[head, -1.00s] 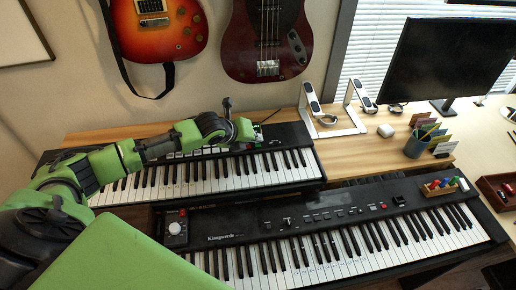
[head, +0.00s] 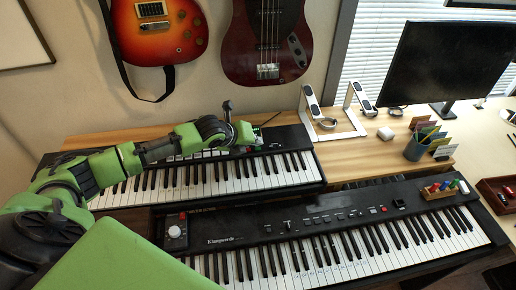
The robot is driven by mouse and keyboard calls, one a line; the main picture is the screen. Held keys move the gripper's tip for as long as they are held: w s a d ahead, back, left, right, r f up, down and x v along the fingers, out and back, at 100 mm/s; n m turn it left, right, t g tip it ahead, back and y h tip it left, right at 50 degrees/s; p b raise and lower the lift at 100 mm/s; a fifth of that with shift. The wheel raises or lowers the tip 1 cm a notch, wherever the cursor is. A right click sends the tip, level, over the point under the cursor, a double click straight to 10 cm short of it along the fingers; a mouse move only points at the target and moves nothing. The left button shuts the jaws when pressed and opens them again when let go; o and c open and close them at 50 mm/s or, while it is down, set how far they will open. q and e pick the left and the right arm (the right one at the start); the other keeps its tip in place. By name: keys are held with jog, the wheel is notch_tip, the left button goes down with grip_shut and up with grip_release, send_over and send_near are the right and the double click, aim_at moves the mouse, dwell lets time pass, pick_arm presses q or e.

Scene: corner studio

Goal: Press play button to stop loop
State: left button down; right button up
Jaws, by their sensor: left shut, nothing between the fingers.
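My left arm reaches in from the left over the upper keyboard (head: 285,162). My left gripper (head: 250,134) is shut and empty, low over the upper keyboard's control panel. A small green spot shows beside the fingertips; I cannot tell whether the fingers touch a button. The panel behind the arm is partly hidden, and no play label can be read. The lower keyboard (head: 330,225) stands in front, with small buttons and red marks on its panel. My right gripper is not in view.
A small box with a knob (head: 175,231) sits at the lower keyboard's left end. A rack of coloured pieces (head: 440,191) sits at its right end. White stands (head: 335,127), a pen cup (head: 414,149) and a monitor (head: 448,62) are at the right. Guitars hang behind.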

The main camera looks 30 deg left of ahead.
aim_at(256, 149)
pick_arm(q)
jog(key=shift+f, duration=0.15)
jog(key=shift+f, duration=0.3)
jog(key=shift+f, duration=0.35)
dwell(1.0)
jog(key=shift+r+p, duration=0.75)
jog(key=shift+p, duration=0.1)
jog(key=shift+r, duration=0.1)
notch_tip(256, 149, up, 5)
jog(key=p, duration=0.5)
